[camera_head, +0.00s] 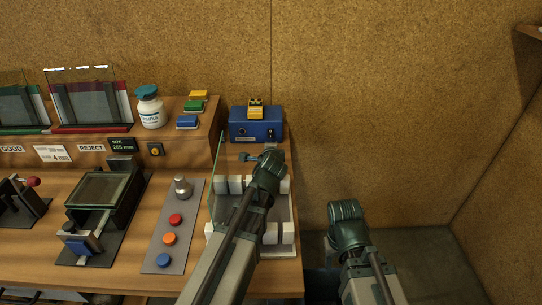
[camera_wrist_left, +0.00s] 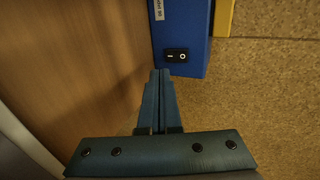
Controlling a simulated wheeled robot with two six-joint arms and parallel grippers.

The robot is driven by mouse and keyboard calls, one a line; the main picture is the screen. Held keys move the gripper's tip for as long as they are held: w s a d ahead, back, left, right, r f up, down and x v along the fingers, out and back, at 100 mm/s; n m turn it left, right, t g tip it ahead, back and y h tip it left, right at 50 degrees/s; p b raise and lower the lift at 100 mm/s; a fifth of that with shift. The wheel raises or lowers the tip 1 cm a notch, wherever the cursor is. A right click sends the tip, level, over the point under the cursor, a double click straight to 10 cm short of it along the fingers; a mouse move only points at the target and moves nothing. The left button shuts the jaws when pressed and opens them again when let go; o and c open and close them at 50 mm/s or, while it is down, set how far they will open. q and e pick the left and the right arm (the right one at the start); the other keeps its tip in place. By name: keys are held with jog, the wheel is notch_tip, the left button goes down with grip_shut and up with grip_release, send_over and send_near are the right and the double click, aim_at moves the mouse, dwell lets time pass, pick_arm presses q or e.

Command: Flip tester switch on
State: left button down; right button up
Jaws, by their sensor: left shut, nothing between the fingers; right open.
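The tester is a blue box (camera_head: 256,128) at the back right end of the workbench, with a yellow part (camera_head: 256,108) on top. In the left wrist view its blue side (camera_wrist_left: 181,28) carries a black rocker switch (camera_wrist_left: 177,56) with white marks. My left gripper (camera_head: 247,157) is just in front of the box. In the left wrist view its fingers (camera_wrist_left: 160,72) are shut and empty, with the tips just below and left of the switch; contact cannot be told. My right gripper (camera_head: 345,222) hangs open off the bench's right side, its fingertips mostly hidden.
A glass-sided rack with white blocks (camera_head: 272,233) stands under my left arm. A grey panel with coloured buttons (camera_head: 173,229) lies left of it. A white bottle (camera_head: 150,109) and coloured blocks (camera_head: 193,106) are on the shelf. Right of the bench is free room.

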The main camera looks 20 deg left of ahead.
aim_at(271, 134)
pick_arm(q)
jog(key=x, duration=0.3)
jog(key=r+b+x, duration=0.1)
jog(key=x, duration=0.2)
jog(key=shift+w+a, duration=0.15)
jog(key=shift+w, duration=0.25)
jog(key=shift+w+f, duration=0.1)
jog(key=shift+w, duration=0.1)
jog(key=shift+r+p, duration=0.8)
jog(key=shift+r, duration=0.15)
jog(key=shift+f, duration=0.1)
